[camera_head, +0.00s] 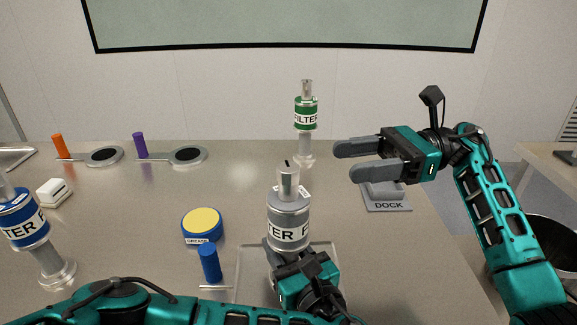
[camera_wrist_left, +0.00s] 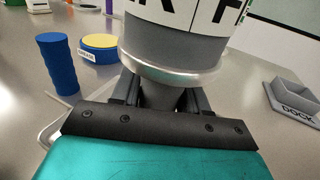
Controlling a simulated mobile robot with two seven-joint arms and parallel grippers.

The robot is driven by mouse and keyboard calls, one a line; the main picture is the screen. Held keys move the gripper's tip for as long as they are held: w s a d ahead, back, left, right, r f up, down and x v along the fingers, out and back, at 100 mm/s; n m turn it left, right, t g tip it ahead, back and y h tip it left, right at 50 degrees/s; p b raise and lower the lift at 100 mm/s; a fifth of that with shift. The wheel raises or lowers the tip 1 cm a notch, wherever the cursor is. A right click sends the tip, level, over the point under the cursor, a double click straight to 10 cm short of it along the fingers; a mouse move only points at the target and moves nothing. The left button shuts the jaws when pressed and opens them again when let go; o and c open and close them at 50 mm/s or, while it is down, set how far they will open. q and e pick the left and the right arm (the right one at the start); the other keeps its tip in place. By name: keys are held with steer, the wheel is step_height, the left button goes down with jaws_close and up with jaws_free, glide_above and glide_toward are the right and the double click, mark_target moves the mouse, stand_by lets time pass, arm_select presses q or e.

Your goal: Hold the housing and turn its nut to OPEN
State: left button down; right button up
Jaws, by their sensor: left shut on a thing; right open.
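A grey filter housing (camera_head: 288,222) with a white label stands upright near the front middle of the table. A lighter metal nut (camera_head: 288,184) with a dark mark on top caps it. My left gripper (camera_head: 272,252) is shut on the housing's narrow lower part. In the left wrist view the fingers (camera_wrist_left: 160,92) hold the neck just below the metal rim of the housing (camera_wrist_left: 175,45). My right gripper (camera_head: 343,161) is open and empty, in the air to the right of the nut and apart from it. The nut is out of the left wrist view.
A green filter (camera_head: 306,114) stands behind and a blue filter (camera_head: 22,222) at the left. The grease tin (camera_head: 202,224) and a blue-handled tool (camera_head: 210,263) are left of the housing. The grey dock (camera_head: 387,200) is at the right.

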mark_target(288, 167)
steer(key=x, duration=1.1)
